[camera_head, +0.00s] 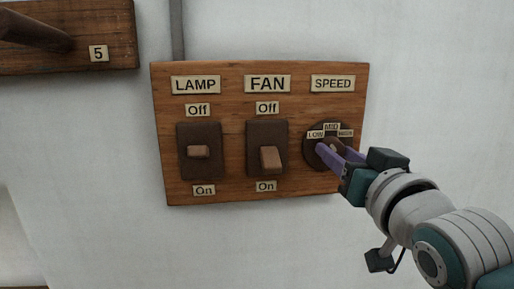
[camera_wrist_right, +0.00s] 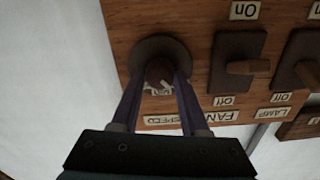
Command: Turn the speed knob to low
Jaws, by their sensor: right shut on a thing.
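The speed knob (camera_head: 321,147) is a dark round dial at the right of a wooden switch panel, under a SPEED label (camera_head: 333,83). Small LOW, MID and HIGH labels (camera_head: 331,127) arc across its top. My right gripper (camera_head: 332,148) reaches in from the lower right, its purple fingers closed on the knob's raised middle grip. In the right wrist view the knob (camera_wrist_right: 150,48) shows upside down, with the fingers on both sides of its grip. The fingers hide part of the knob, so its exact setting is hard to tell. My left gripper is not in view.
The wooden panel (camera_head: 226,192) also carries a LAMP switch (camera_head: 199,165) and a FAN switch (camera_head: 267,135) left of the knob. A second wooden board (camera_head: 110,20) marked 5, with a dark peg (camera_head: 35,32), is at the upper left. The wall below the panel is clear.

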